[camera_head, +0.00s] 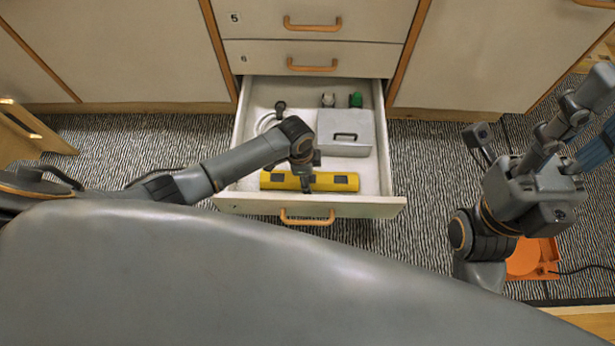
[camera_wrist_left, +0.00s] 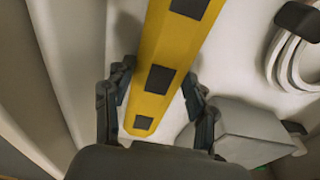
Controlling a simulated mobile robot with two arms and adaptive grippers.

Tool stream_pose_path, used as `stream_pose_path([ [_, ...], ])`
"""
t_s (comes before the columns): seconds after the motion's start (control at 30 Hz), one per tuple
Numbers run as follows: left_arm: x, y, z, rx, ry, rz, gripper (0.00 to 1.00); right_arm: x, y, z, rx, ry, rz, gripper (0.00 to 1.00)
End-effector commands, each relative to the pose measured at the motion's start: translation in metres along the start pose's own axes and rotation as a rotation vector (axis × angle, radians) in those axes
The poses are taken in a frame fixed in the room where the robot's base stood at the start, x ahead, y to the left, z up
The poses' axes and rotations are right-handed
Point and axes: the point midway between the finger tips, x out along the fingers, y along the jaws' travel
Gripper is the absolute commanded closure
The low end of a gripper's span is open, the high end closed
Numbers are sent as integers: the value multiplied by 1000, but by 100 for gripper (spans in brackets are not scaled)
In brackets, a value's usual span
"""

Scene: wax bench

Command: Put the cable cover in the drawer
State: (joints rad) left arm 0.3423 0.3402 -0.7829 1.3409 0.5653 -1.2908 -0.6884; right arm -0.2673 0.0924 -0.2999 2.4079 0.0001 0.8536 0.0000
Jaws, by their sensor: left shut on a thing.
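The cable cover (camera_head: 338,182) is a long yellow strip with dark square patches. In the head view it lies crosswise inside the open drawer (camera_head: 375,208), along the front wall. My left gripper (camera_head: 307,185) reaches down into the drawer over the strip's middle and is shut on it. The left wrist view shows the cable cover (camera_wrist_left: 168,60) running between the two fingers of my left gripper (camera_wrist_left: 158,108). Whether the strip touches the drawer floor is hard to tell. My right arm shows at the right of the head view, but its fingertips cannot be made out.
The drawer also holds a grey box (camera_head: 345,125) with a dark handle, a coiled white cable (camera_head: 266,122), and small green (camera_head: 356,99) and pale items at the back. Closed drawers (camera_head: 315,55) are above. An orange object (camera_head: 530,258) lies on the carpet at right.

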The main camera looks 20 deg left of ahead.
Motion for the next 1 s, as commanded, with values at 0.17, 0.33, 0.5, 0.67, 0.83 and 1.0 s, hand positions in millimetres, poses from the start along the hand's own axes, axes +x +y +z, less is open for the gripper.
stream_pose_path([
  [0.17, -1, 0, -1, 0, 1, -1, 87, 1, 0, 0, 0, 0, 0, 63],
  [0.33, 1, 0, 0, 0, 0, 0, 24, 1, 0, 0, 0, 0, -1, 63],
  [0.5, 1, 0, 0, 0, 0, 0, 21, 1, 0, 0, 0, 1, -1, 63],
  [0.67, 0, 0, 0, 0, 0, 0, 21, 1, 0, 0, 0, 1, -1, 63],
  [0.83, -16, -1, -1, 0, 0, -2, 21, 8, 0, -3, 1, 2, 2, 63],
  [1.0, -54, -1, -2, 1, 2, -2, 21, 11, 0, -7, 6, -47, 20, 63],
])
